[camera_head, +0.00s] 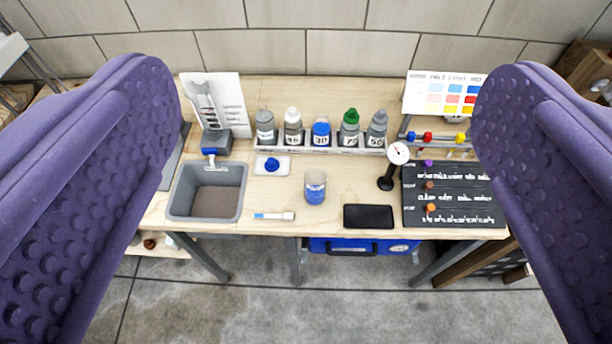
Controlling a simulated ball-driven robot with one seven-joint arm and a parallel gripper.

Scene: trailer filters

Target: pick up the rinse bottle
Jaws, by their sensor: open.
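My gripper (318,85) shows as two purple studded fingers at the left and right edges, wide apart with nothing between them but the view of the workbench. Several small bottles stand upright in a rack (320,150) at the back of the bench: a grey-capped bottle (265,129), a white-capped bottle (293,129), a blue-topped bottle (321,132), a green-capped bottle (349,129) and another grey-capped bottle (376,131). I cannot tell from the labels which is the rinse bottle. My fingers are apart from all of them.
A grey basin (242,196) is at the left. A black board (455,205) lies right. Bare wood shows between them.

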